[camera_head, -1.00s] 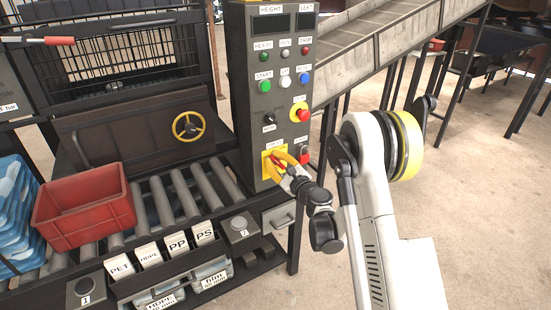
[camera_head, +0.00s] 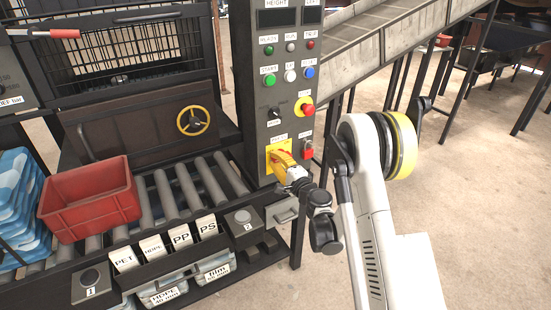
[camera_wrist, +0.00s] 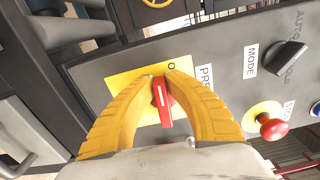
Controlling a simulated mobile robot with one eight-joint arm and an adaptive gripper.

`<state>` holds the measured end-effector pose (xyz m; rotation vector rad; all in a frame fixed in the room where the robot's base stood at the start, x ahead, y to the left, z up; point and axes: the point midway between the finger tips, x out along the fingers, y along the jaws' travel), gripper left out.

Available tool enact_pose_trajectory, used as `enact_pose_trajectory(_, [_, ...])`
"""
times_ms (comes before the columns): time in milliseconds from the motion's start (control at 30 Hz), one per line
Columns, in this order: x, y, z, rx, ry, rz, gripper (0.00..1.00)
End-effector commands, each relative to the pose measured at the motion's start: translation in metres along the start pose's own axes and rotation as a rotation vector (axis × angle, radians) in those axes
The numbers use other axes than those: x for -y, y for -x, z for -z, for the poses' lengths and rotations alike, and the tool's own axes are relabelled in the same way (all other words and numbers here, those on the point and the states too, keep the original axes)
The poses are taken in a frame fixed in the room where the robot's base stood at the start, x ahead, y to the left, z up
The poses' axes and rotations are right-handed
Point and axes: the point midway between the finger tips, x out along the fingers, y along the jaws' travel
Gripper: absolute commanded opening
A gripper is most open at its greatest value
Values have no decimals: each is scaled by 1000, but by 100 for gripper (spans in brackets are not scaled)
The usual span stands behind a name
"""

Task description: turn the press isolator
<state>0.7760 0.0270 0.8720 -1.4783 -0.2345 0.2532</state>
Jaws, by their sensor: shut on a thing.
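The press isolator is a red handle (camera_wrist: 162,100) on a yellow plate (camera_wrist: 122,88), low on the grey control panel. In the wrist view the handle stands between the two yellow fingers, and their tips meet its sides near its far end. My gripper (camera_wrist: 160,80) is shut on this handle. In the head view my gripper (camera_head: 281,160) is against the yellow plate (camera_head: 270,150) and hides most of the handle. The label beside the plate is partly covered by a finger.
A red padlock-like part (camera_head: 308,149) hangs right of the isolator. A red crate (camera_head: 92,200) stands on the rollers at left.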

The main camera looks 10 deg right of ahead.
Motion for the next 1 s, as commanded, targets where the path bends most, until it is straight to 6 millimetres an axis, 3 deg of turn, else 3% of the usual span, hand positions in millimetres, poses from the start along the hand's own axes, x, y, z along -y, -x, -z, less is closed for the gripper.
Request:
enact_pose_trajectory(767, [-2,0,0,-1,95,0,0])
enact_pose_trajectory(800, [-2,0,0,-1,95,0,26])
enact_pose_trajectory(833, [-2,0,0,-1,95,0,35])
enact_pose_trajectory(1000, [-2,0,0,0,95,0,37])
